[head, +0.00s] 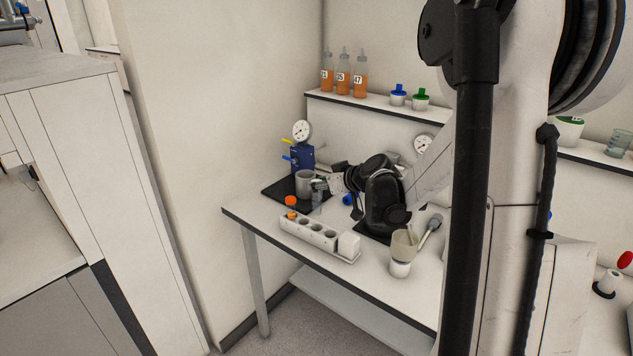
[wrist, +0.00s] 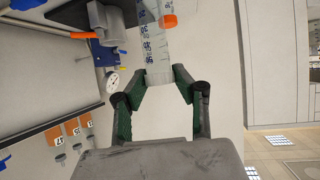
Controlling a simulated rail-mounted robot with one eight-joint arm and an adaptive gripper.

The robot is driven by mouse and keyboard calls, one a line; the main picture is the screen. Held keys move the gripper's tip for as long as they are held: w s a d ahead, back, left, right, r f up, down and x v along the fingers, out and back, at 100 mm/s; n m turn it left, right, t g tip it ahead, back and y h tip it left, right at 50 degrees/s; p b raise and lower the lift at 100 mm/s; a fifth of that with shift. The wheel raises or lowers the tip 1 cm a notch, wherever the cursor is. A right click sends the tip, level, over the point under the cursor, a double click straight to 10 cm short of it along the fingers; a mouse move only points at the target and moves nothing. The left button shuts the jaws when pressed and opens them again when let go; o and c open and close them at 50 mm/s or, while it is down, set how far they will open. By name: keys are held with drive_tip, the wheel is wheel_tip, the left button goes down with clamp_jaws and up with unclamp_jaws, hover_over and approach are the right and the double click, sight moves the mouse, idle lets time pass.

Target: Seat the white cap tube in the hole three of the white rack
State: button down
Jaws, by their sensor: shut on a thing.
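The white rack (head: 309,237) stands along the front of the bench in the head view, with a row of dark holes. Orange shows at its left end, topped by an orange cap (head: 291,201). My gripper (head: 319,186) is above and behind the rack. In the wrist view my gripper (wrist: 160,82) is shut on the pale cap end of the white cap tube (wrist: 150,43). The clear tube with blue markings extends away from the fingers, and its far end leaves the picture. In the head view the tube (head: 316,200) is small and faint, so its exact gap to the holes is unclear.
A grey cup (head: 304,183) and a blue device with a gauge (head: 302,158) stand behind the rack. A white block (head: 348,245) is at the rack's right end. A beige cup (head: 404,243) stands to the right. Orange bottles (head: 343,79) are on the shelf.

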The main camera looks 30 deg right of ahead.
sight(320, 210)
drive_tip(key=shift+f+b, duration=1.15)
drive_tip(key=shift+f, duration=1.1)
drive_tip(key=shift+b, duration=0.5)
drive_tip(key=shift+f+b, duration=2.5)
drive_tip(key=shift+f, duration=0.1)
drive_tip(key=c, duration=1.3)
unclamp_jaws()
drive_tip(key=shift+r, duration=0.1)
